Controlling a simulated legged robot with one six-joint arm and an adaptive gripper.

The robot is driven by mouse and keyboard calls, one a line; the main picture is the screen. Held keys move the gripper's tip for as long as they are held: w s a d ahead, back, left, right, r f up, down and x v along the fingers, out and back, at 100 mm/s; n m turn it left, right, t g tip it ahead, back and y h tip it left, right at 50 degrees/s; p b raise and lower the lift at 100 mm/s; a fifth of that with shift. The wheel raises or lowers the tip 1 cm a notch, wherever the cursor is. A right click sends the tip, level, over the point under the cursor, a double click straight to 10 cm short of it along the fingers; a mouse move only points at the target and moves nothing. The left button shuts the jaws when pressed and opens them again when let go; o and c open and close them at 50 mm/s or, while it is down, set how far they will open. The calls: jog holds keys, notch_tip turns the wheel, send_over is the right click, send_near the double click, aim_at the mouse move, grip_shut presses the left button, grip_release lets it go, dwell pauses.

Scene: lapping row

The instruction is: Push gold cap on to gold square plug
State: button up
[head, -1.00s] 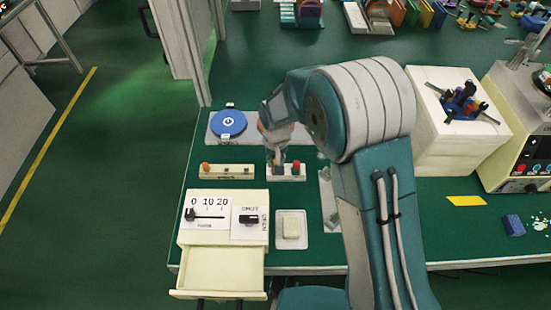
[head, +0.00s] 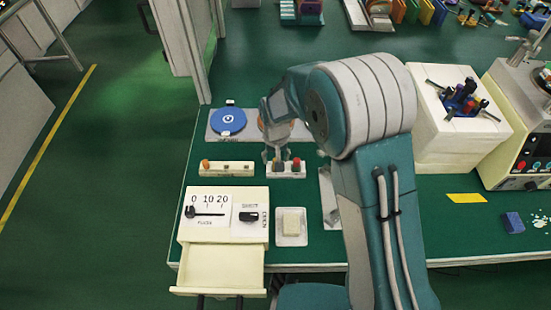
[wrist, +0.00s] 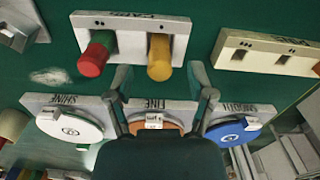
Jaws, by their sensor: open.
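A gold cylinder (wrist: 159,57) stands in the right place of a pale block (wrist: 120,22) in the wrist view. It looks gold along all its visible length; I cannot tell cap from square plug, or whether there is a gap between them. My gripper (wrist: 160,76) is open, with one fingertip on each side below the cylinder in the picture, and no clear contact. In the head view my gripper (head: 273,157) is over the left part of the same block (head: 288,174), largely hiding the gold piece.
A red-ended piece with green behind it (wrist: 95,57) stands left of the gold one. A second pale block (wrist: 262,52) has open square holes. A strip behind carries white, orange and blue discs (head: 228,121). A pale box with an open drawer (head: 220,268) stands in front.

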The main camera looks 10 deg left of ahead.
notch_tip(320, 180, up, 11)
dwell(0.3)
dwell(0.5)
jog(key=s+d+r+m+t, duration=0.1)
jog(key=s+d+r, duration=0.2)
jog(key=d+r, duration=0.45)
jog(key=s+d+r+m+t, duration=0.1)
jog(key=s+d+r+t, duration=0.15)
jog(key=d+r, duration=0.55)
jog(key=s+d+r+m+t, duration=0.1)
jog(key=s+d+m+t, duration=0.1)
jog(key=s+d, duration=1)
jog(key=s, duration=0.2)
jog(key=shift+s, duration=0.3)
jog(key=shift+r, duration=0.1)
